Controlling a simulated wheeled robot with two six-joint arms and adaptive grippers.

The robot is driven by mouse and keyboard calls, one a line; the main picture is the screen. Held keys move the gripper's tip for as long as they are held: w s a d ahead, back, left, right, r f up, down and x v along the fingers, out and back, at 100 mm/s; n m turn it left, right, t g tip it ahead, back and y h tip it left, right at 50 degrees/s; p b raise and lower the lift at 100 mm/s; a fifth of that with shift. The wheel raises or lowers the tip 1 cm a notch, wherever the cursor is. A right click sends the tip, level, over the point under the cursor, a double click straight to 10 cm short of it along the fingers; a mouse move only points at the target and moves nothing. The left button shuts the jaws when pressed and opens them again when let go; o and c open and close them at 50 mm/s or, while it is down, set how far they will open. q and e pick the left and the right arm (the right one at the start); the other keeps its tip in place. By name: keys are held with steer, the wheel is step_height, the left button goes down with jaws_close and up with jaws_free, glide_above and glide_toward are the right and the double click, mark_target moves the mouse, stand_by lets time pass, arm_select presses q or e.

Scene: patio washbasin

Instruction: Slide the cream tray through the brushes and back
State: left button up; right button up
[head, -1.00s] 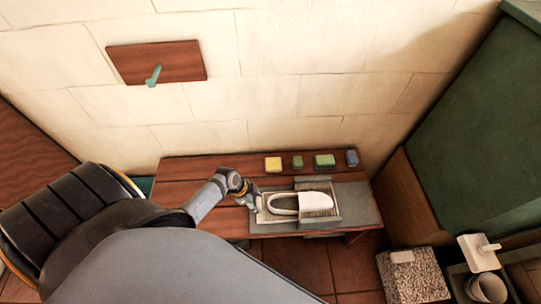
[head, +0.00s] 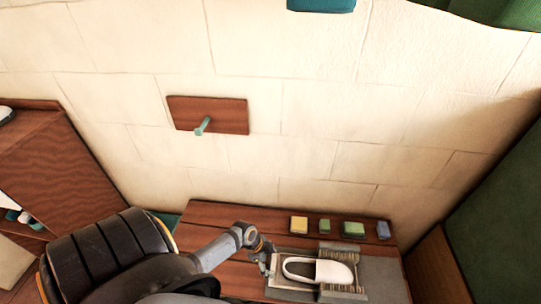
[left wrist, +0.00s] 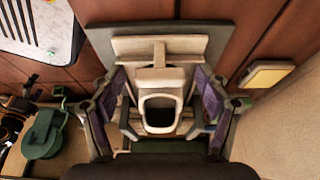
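Brushes (head: 340,254) stand along the far and near sides of the slipper's toe half. My left gripper (head: 269,267) is at the tray's left end. In the left wrist view its two fingers (left wrist: 161,90) stand apart on either side of a cream part with a dark opening. I see gaps beside that part; contact lower down is unclear. My right gripper is not in view.
A yellow sponge (head: 299,224), two green blocks (head: 354,229) and a blue block (head: 383,230) line the bench's back edge. A wooden plate with a teal peg (head: 201,127) is on the wall. A wooden cabinet (head: 65,170) stands at the left.

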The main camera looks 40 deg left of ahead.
arm_select(q)
steer(key=shift+r, duration=0.1)
steer(key=v, duration=1.1)
steer(key=shift+a+r, duration=0.15)
steer(key=shift+r, duration=0.2)
steer(key=shift+s, duration=0.25)
